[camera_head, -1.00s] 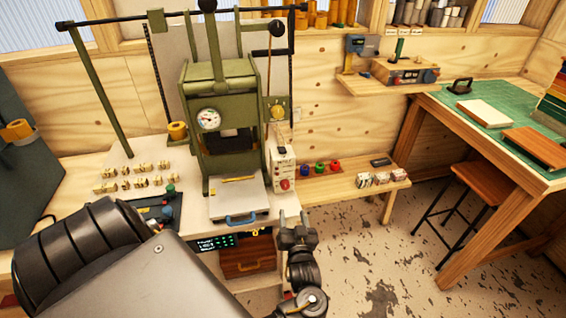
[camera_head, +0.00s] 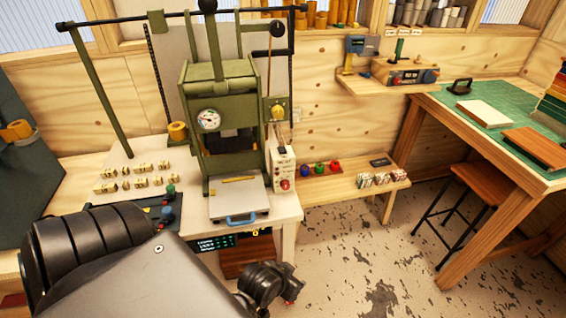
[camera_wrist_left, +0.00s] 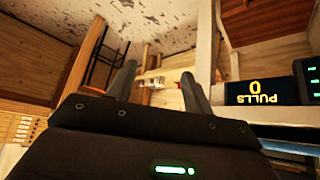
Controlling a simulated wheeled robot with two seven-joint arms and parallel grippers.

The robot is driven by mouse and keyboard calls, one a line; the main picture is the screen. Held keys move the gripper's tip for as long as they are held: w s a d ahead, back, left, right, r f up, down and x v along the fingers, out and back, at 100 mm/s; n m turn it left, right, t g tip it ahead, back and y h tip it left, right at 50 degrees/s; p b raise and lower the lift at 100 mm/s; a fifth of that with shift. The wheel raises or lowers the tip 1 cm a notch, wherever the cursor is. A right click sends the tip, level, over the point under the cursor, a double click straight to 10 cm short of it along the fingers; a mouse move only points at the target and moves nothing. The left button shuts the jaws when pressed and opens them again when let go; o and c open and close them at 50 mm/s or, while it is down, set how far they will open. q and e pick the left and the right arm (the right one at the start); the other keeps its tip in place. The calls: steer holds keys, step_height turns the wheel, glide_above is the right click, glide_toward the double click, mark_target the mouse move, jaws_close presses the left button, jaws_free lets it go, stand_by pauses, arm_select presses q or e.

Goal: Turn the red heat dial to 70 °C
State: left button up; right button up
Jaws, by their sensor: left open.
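The red heat dial (camera_head: 285,184) is a small red knob low on the front of a pale control box (camera_head: 282,165), right of the green press. Its pointer and marks are too small to read. My left arm comes in from the lower left, with its dark wrist end (camera_head: 268,285) below and in front of the box, apart from the dial. The fingers are not clear there. In the left wrist view my left gripper (camera_wrist_left: 157,85) has its two fingers spread, with nothing between them. The dial cannot be made out in that view. My right gripper is not in view.
The green press (camera_head: 222,125) stands on a white-topped bench (camera_head: 277,207). A PULLS display reading 0 (camera_wrist_left: 255,92) is at the right in the wrist view. A low wooden shelf (camera_head: 335,186) holds coloured pots. A stool (camera_head: 480,182) stands right; the floor between is clear.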

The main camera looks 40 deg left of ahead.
arm_select(q)
steer(key=shift+m+g, duration=0.6)
steer(key=shift+g, duration=0.2)
steer(key=shift+s+d+f, duration=0.1)
steer(key=shift+s+f, duration=0.05)
steer(key=shift+s, duration=0.5)
steer(key=shift+s+d+f, duration=0.1)
steer(key=shift+s+f, duration=0.05)
steer(key=shift+s, duration=0.55)
steer(key=shift+s+d+f, duration=0.1)
steer(key=shift+s+f, duration=0.05)
steer(key=shift+s, duration=0.5)
